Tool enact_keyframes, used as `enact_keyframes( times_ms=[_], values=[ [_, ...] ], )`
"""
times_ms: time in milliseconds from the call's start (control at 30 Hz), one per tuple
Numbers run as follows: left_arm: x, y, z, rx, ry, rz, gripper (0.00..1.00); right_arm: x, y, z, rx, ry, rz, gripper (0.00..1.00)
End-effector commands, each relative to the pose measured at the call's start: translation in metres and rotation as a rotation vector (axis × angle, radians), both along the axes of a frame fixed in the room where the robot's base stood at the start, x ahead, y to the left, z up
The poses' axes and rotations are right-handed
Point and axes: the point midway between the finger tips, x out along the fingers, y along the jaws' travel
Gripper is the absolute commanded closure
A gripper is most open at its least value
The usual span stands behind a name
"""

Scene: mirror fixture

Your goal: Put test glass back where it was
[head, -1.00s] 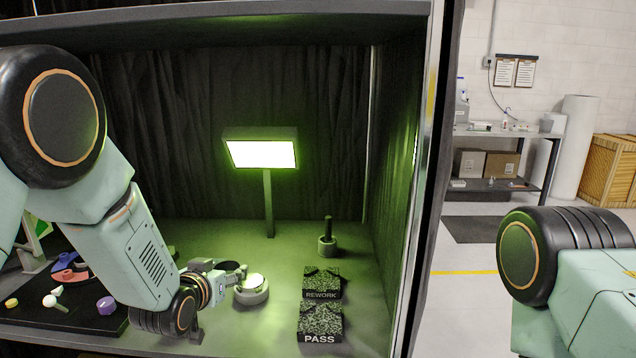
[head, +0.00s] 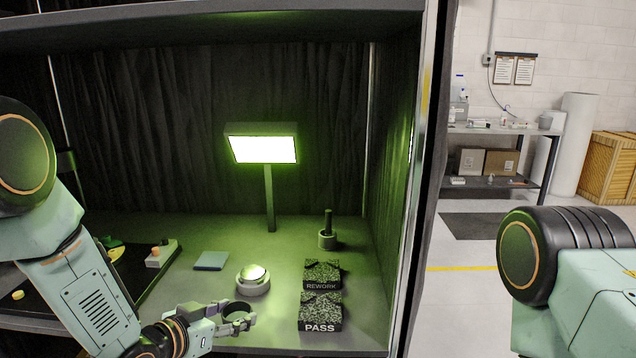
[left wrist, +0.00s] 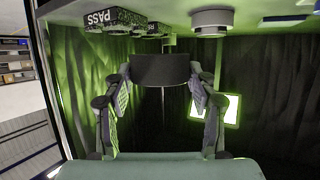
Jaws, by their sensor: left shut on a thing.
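My left gripper (head: 238,318) is low at the front of the booth, in front of the round stand. It is shut on a dark round disc, which I take to be the test glass (head: 237,312). In the left wrist view the same dark disc (left wrist: 160,70) sits between the two fingers (left wrist: 162,98), held clear of the surface. The pale round stand (head: 253,287) has a shiny mirror-like top (head: 254,273) and is apart from the gripper. A flat blue-grey pad (head: 211,261) lies bare to its left. My right gripper is not in view.
A REWORK block (head: 322,272) and a PASS block (head: 320,312) stand to the right. A dark post on a round base (head: 327,236) is behind them. A lit panel on a pole (head: 263,150) stands at the back. A dark tray (head: 140,285) with small parts is at left.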

Motion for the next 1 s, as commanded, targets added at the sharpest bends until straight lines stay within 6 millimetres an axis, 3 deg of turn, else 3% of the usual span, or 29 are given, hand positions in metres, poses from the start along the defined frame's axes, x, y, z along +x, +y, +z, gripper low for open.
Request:
enact_keyframes(
  times_ms=[200,633,800,1000],
  values=[
    [-0.05,0.011,-0.036,-0.007,-0.001,-0.171,0.87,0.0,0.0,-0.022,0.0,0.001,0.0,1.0],
    [-0.154,0.01,-0.085,-0.008,-0.007,-0.487,0.87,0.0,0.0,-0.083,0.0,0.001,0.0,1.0],
    [-0.175,0.004,-0.091,-0.007,-0.009,-0.513,0.87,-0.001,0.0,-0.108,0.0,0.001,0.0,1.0],
    [-0.171,0.01,-0.093,-0.003,-0.005,-0.449,0.87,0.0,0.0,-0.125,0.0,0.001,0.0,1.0]
  ],
)
